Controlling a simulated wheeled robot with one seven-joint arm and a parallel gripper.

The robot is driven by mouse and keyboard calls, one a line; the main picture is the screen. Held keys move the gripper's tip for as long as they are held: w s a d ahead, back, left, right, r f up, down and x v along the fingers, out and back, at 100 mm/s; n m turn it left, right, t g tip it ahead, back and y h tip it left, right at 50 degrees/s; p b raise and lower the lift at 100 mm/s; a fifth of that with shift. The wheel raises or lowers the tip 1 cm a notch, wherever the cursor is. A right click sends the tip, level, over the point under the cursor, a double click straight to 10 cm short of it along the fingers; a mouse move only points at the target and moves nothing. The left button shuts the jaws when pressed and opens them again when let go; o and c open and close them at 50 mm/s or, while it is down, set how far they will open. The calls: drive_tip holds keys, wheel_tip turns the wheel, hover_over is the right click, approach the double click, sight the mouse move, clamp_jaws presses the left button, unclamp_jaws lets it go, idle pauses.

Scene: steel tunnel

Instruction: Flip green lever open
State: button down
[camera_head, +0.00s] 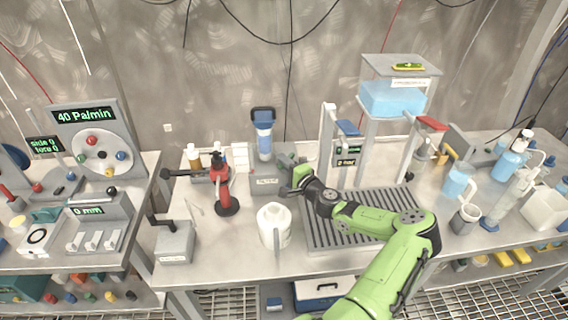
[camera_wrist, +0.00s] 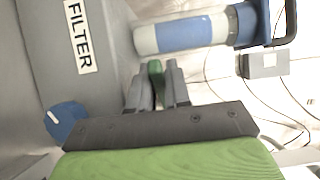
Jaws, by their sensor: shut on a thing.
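The green lever (camera_wrist: 155,69) shows as a small green piece between my fingertips in the wrist view. My gripper (camera_wrist: 157,82) is shut on it, with one grey finger on each side. Most of the lever is hidden by the fingers. The grey box labelled FILTER (camera_wrist: 100,45) is beside it, with a clear and blue cartridge (camera_wrist: 185,35) close by. In the head view my gripper (camera_head: 289,186) is at the right side of the filter box (camera_head: 266,183), and I cannot make out the lever there.
A blue knob (camera_wrist: 67,122) is on the filter box near my gripper. A white jug (camera_head: 273,226) stands just in front, and a red-handled tool (camera_head: 222,190) stands to the left. A ridged drain tray (camera_head: 330,232) lies under my arm. A water tank (camera_head: 393,99) stands behind right.

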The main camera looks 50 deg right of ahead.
drive_tip(key=shift+s+f+y, duration=0.1)
drive_tip(key=shift+y, duration=0.2)
drive_tip(key=n+y+b, duration=0.2)
drive_tip(key=s+n+y, duration=0.1)
drive_tip(key=shift+d+f+y+b, duration=0.15)
drive_tip(key=shift+d+y+b, duration=0.1)
drive_tip(key=shift+y+b, duration=0.15)
drive_tip(key=shift+s+d+n+g+y+b, duration=0.15)
drive_tip(key=shift+n+y+b, duration=0.4)
drive_tip(key=shift+y, duration=0.3)
drive_tip(key=shift+s+d+n+g+y+b, duration=0.15)
drive_tip(key=shift+n+y+b, duration=0.4)
drive_tip(key=shift+y, duration=0.35)
drive_tip(key=shift+s+n+y+b, duration=0.15)
drive_tip(key=shift+n+y+b, duration=0.4)
drive_tip(key=shift+y, duration=0.3)
drive_tip(key=c, duration=1.2)
unclamp_jaws()
drive_tip(key=shift+r, duration=0.2)
drive_tip(key=shift+o, duration=0.2)
drive_tip(key=p+v, duration=0.1)
drive_tip(key=v, duration=1.5)
